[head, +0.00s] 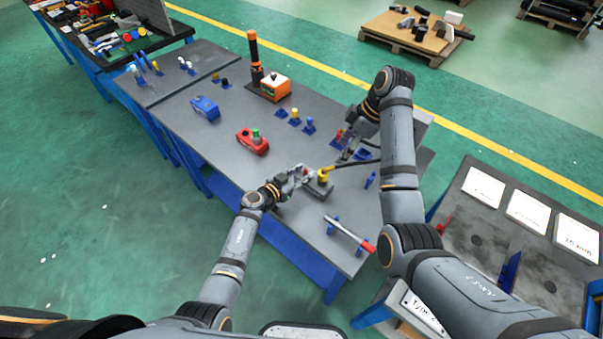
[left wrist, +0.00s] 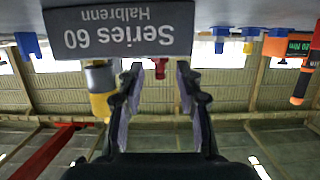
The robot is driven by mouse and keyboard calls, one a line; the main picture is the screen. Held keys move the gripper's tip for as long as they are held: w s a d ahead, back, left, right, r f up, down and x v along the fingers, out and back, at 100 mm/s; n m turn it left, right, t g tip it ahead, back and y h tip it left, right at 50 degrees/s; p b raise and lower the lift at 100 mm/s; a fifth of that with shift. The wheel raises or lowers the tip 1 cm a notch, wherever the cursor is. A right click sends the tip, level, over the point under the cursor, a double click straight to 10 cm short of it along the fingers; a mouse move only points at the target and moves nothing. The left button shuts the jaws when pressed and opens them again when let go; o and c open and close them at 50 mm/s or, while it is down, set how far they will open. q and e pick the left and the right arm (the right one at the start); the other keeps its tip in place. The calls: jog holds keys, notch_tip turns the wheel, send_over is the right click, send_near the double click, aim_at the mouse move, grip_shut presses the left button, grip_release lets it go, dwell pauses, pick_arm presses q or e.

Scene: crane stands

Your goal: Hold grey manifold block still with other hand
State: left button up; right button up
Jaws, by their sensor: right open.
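The grey manifold block (head: 318,189) sits on the dark table top, with a yellow fitting (head: 325,173) on it. In the left wrist view the block (left wrist: 120,30) appears upside down, lettered "Series 60 Halbrenn", with a yellow part (left wrist: 100,90) beside the fingers. My left gripper (head: 303,176) is close beside the block. Its fingers (left wrist: 159,70) are apart with nothing held between them; their tips are near the block's edge, and I cannot tell whether they touch.
A red block (head: 252,142), a blue block (head: 205,107) and an orange box (head: 275,87) stand farther left and back on the table. A red-ended rod (head: 348,234) rests on blue holders near the front edge.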

pick_arm(q)
jog(key=shift+o, duration=0.2)
jog(key=v, duration=1.2)
